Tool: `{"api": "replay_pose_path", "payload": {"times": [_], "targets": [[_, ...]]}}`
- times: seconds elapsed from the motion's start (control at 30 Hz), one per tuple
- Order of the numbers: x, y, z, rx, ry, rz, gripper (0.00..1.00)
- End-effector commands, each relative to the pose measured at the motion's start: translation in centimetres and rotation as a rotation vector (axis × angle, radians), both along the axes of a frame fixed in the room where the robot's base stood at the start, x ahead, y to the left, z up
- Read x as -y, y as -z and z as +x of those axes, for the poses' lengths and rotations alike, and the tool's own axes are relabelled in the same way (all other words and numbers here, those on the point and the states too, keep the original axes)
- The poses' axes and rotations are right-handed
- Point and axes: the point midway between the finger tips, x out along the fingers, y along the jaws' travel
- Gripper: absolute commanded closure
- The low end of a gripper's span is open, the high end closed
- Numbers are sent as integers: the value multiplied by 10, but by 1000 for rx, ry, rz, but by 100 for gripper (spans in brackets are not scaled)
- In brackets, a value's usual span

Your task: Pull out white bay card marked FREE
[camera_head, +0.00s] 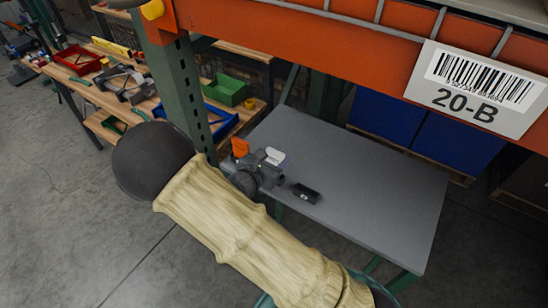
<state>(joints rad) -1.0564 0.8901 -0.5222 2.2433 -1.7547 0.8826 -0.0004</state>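A small white piece (275,156), which may be the bay card, shows at the far side of my gripper, above the grey table. It is too small for me to read any marking on it. My gripper (268,174) is a small grey shape over the left part of the table, beyond my beige-sleeved arm. The white piece is right beside it or against it; I cannot tell whether they touch. The fingers are too small and partly covered to show whether they are open or shut.
The grey table (380,190) is mostly bare. A small black object (306,193) lies right of my gripper, and an orange piece (240,147) shows left of it. A green rack post (185,95) and an orange beam with a 20-B label (478,90) stand close by.

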Motion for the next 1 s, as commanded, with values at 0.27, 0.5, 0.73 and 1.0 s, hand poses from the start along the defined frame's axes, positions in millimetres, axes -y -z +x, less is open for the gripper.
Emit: {"api": "replay_pose_path", "payload": {"times": [0.27,0.5,0.73,1.0], "targets": [[1,-7,1,0,0,0,77],[2,-15,3,0,0,0,77],[4,-22,5,0,1,1,77],[5,-30,7,1,2,1,77]]}}
